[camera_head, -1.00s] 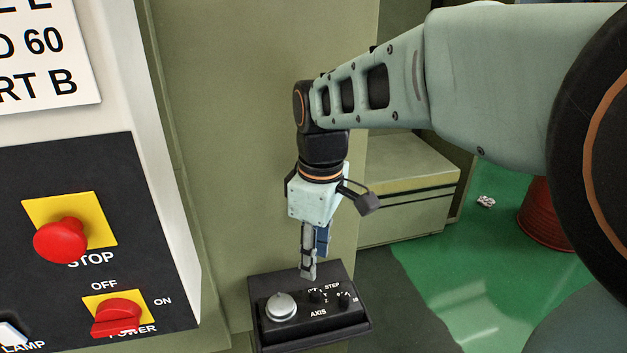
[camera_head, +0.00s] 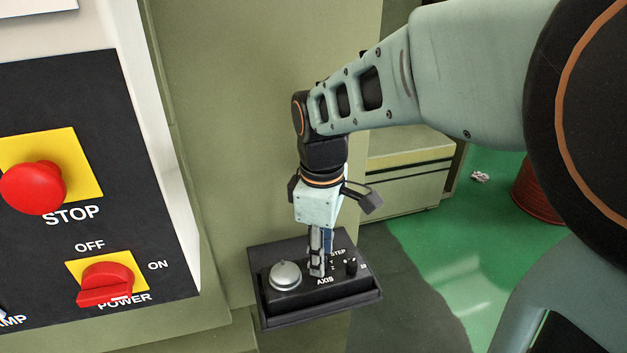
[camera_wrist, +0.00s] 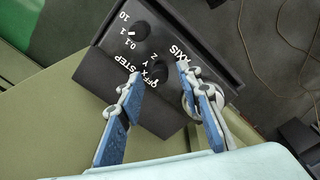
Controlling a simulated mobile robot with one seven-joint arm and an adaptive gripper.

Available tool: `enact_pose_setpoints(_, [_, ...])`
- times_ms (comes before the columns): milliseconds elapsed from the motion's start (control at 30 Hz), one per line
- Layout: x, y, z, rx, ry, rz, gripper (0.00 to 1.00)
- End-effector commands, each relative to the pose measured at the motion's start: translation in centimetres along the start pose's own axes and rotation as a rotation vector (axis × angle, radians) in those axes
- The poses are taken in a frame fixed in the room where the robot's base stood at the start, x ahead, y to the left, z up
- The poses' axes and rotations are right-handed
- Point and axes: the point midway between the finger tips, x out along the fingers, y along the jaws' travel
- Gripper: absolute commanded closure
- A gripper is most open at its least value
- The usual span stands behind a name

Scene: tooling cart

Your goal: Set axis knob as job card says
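The small black axis knob (camera_wrist: 159,71) sits on a black control box (camera_head: 269,316) beside the letters OFF, X, Y, Z; its exact pointer setting is too small to tell. In the wrist view my gripper (camera_wrist: 158,76) is open, with one blue-padded finger on each side of the knob and visible gaps. In the head view my gripper (camera_head: 317,273) points down at the box and hides the axis knob. The job card (camera_head: 35,4) shows only its blank lower edge at the top left.
The step knob (camera_head: 351,266) stands close to the right of my fingers, and a silver round knob (camera_head: 285,275) close to the left. A machine panel with a red stop button (camera_head: 33,187) and red power switch (camera_head: 106,283) is at left.

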Motion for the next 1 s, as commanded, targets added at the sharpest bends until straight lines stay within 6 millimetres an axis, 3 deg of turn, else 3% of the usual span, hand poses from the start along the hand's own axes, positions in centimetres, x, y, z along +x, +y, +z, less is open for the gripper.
enact_pose_setpoints(433, [0.68,-0.08,0.21,0.000,0.000,0.000,0.67])
enact_pose_setpoints(733, [0.68,-0.09,0.20,0.000,0.000,0.000,0.99])
enact_pose_setpoints(1000, [0.68,-0.09,0.19,0.008,0.000,-0.001,1.00])
